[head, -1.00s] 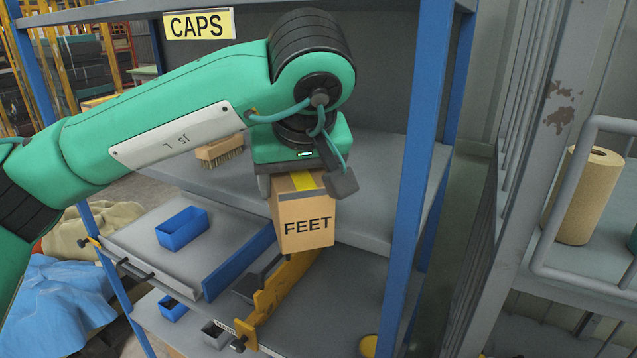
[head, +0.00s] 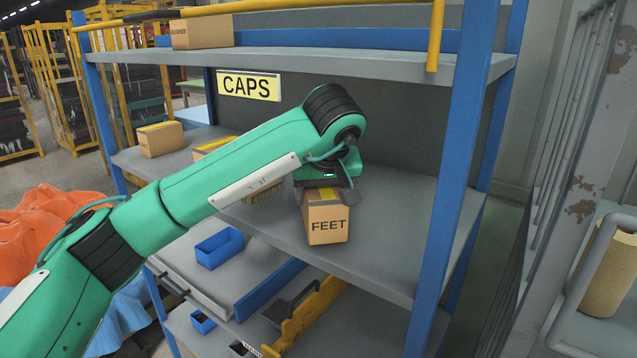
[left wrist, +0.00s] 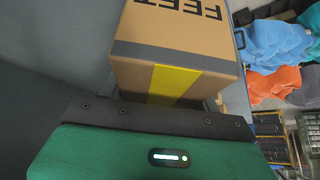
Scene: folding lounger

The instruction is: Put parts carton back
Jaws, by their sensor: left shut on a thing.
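The parts carton (head: 327,224), a brown box marked FEET with a yellow tape strip on top, is at the front of the middle shelf (head: 400,235), towards the right. My left gripper (head: 326,190) is shut on it from above and behind. In the left wrist view the carton (left wrist: 180,50) fills the middle, its lettered face and yellow tape showing. I cannot tell whether its base touches the shelf. A yellow CAPS label (head: 249,86) hangs above this shelf. My right gripper is not in view.
More cartons (head: 160,138) stand at the left of the same shelf. A blue bin (head: 219,249) sits on a lower tray. A blue upright (head: 452,180) bounds the right side. The shelf between carton and upright is clear.

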